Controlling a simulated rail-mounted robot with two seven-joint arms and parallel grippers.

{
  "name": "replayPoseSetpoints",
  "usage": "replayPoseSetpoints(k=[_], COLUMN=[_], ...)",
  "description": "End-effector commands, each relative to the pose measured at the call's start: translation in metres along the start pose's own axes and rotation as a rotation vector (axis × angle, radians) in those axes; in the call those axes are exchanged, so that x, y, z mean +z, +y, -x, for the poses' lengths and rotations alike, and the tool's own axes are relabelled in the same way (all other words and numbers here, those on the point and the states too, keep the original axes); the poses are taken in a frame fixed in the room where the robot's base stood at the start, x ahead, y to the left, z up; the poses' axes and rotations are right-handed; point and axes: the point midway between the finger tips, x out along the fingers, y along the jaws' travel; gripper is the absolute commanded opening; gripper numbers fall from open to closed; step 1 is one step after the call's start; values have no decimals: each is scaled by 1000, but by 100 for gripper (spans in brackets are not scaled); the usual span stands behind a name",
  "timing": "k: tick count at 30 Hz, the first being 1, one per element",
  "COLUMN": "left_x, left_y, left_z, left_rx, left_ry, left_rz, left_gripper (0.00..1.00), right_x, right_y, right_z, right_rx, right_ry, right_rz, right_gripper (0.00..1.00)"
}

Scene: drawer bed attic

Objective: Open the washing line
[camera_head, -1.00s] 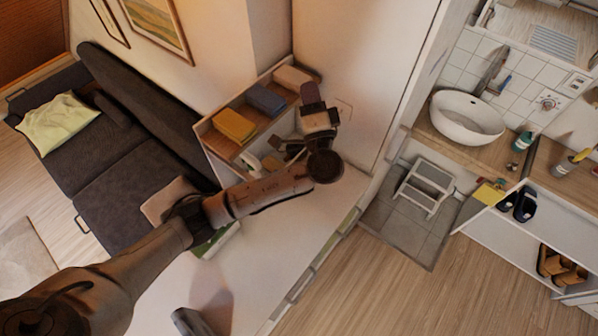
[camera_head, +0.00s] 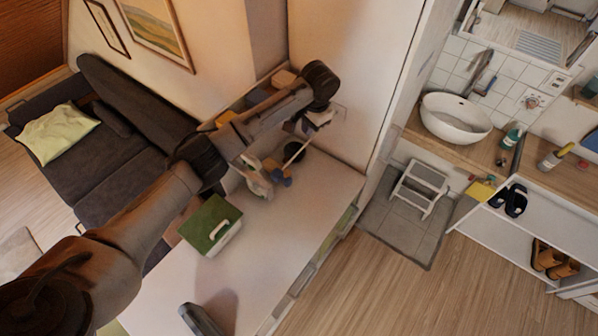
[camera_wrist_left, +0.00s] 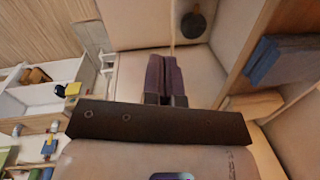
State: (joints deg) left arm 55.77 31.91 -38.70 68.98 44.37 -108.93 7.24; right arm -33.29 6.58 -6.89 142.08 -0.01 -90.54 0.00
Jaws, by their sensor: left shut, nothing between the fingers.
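My left gripper (camera_head: 318,119) is near the pale wall above the far end of the white top, partly hidden by its own wrist. In the left wrist view its purple fingers (camera_wrist_left: 164,76) are together, with nothing between them. A dark round thing (camera_wrist_left: 194,25) with a thin stem shows beyond the fingertips, apart from them. A dark round thing (camera_head: 293,152) with a thin pale strip beside it also shows below the gripper in the head view. I cannot tell whether either is the washing line.
A green-lidded box (camera_head: 207,226) and small items (camera_head: 262,180) stand on the white top (camera_head: 275,240). An open shelf with a blue thing (camera_wrist_left: 280,60) lies to the right in the wrist view. A white step stool (camera_head: 420,188) stands under the basin (camera_head: 455,118).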

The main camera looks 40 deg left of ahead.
Motion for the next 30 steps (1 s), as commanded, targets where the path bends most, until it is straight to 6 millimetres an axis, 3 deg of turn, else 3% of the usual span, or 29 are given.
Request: replayPoseSetpoints(k=[5,11,27,30], left_x=[15,23,35,48], left_y=[20,22,33,34], left_z=[2,-7,-96,-101], left_rx=[130,127,124,123], left_ry=[-95,-139,-138,-137], left_rz=[1,54,56,53], left_gripper=[0,0,0,0], right_x=[0,0,-5,-8], right_y=[1,3,2,1], right_z=[0,-1,15,24], right_rx=[4,8,4,2], right_ry=[0,1,2,1], right_rz=[4,9,3,1], right_gripper=[43,43,43,43])
